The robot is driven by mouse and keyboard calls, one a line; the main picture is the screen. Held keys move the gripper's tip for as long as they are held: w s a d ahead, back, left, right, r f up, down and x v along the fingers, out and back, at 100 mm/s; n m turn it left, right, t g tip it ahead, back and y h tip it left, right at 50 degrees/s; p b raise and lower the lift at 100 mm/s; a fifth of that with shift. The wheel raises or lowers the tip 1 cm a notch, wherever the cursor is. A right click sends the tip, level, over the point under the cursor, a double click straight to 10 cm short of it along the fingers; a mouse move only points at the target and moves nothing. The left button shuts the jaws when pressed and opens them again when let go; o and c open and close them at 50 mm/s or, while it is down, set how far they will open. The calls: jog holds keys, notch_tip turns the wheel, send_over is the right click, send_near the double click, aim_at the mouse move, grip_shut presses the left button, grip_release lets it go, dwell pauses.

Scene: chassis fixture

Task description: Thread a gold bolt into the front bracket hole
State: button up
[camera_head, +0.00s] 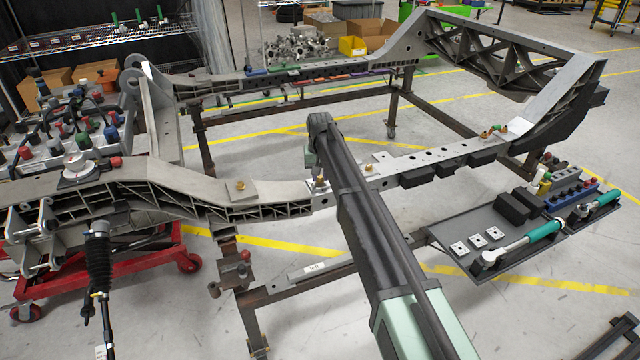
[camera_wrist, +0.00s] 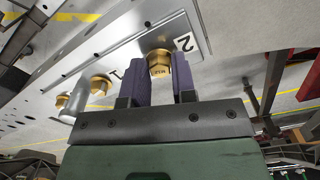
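In the wrist view, my gripper (camera_wrist: 160,72) has its two dark purple fingers on either side of a gold bolt (camera_wrist: 158,65), close against its head. The bolt is at a light metal bracket plate (camera_wrist: 128,62), beside a white label marked 2 (camera_wrist: 184,44). How deep its shank sits is hidden. Another gold bolt (camera_wrist: 101,85) stands on the plate near a mark 1, and a third (camera_wrist: 62,101) is farther left beside a pale cylinder. In the head view, my arm hides the gripper; a gold bolt (camera_head: 319,183) shows just left of it on the near rail.
The grey chassis frame (camera_head: 235,213) spans the head view. Other gold bolts (camera_head: 240,185) stand on its left plate and on its right plate (camera_head: 486,134). A tool tray (camera_head: 470,228) with teal-handled wrenches is at right. A red cart (camera_head: 100,270) is at left.

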grip_shut()
jog(key=m, duration=0.6)
jog(key=shift+f, duration=0.1)
jog(key=m, duration=0.5)
jog(key=shift+f, duration=0.1)
jog(key=m, duration=0.3)
jog(key=shift+m, duration=0.4)
jog(key=shift+m, duration=1.2)
jog(key=m, duration=0.5)
jog(key=shift+f+b, duration=0.15)
jog(key=shift+b, duration=0.2)
jog(key=m, duration=0.2)
jog(key=shift+m, duration=0.4)
jog(key=o, duration=0.5)
grip_release()
